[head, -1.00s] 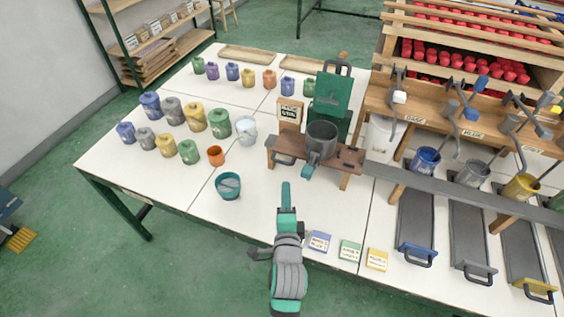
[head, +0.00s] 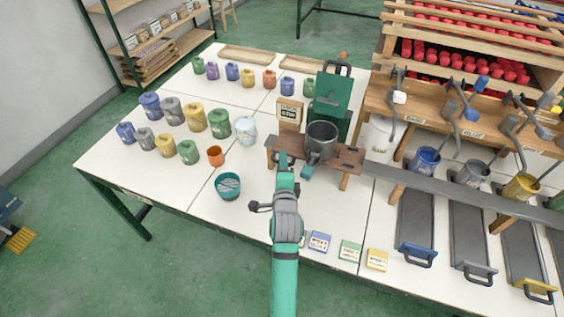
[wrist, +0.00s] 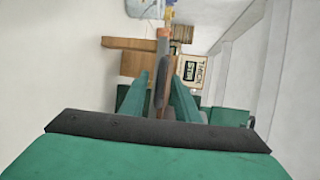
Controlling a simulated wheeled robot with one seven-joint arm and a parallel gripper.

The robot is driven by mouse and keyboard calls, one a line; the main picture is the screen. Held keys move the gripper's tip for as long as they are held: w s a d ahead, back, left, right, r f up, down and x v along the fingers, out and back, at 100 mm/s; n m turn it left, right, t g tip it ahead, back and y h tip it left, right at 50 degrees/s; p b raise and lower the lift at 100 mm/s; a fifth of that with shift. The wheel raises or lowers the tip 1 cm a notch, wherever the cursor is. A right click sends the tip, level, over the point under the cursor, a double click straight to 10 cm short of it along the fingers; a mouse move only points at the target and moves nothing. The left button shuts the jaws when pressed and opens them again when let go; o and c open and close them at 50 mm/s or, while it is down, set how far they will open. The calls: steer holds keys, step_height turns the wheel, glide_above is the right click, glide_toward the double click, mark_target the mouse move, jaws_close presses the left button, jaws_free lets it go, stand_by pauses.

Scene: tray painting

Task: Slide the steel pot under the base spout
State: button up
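The dark grey steel pot (head: 322,136) stands on a small wooden stand (head: 348,160), in front of a green machine (head: 334,93). The base spout (head: 398,97) hangs from the wooden rack at the right, above a white container (head: 379,138).
A lettered sign (head: 290,115) stands behind the stand's left end. An orange cup (head: 215,156), a teal bowl (head: 228,186) and several coloured pots are at the left. A long grey rail (head: 430,180) crosses at the right. Bare table lies between the bowl and the stand.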

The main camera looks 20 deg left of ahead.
steer(key=shift+w+a, duration=0.25)
steer(key=shift+a, duration=0.05)
steer(key=shift+d, duration=0.1)
steer(key=shift+d, duration=0.1)
steer(key=shift+c, duration=0.4)
steer(key=shift+f, duration=0.15)
jaws_close()
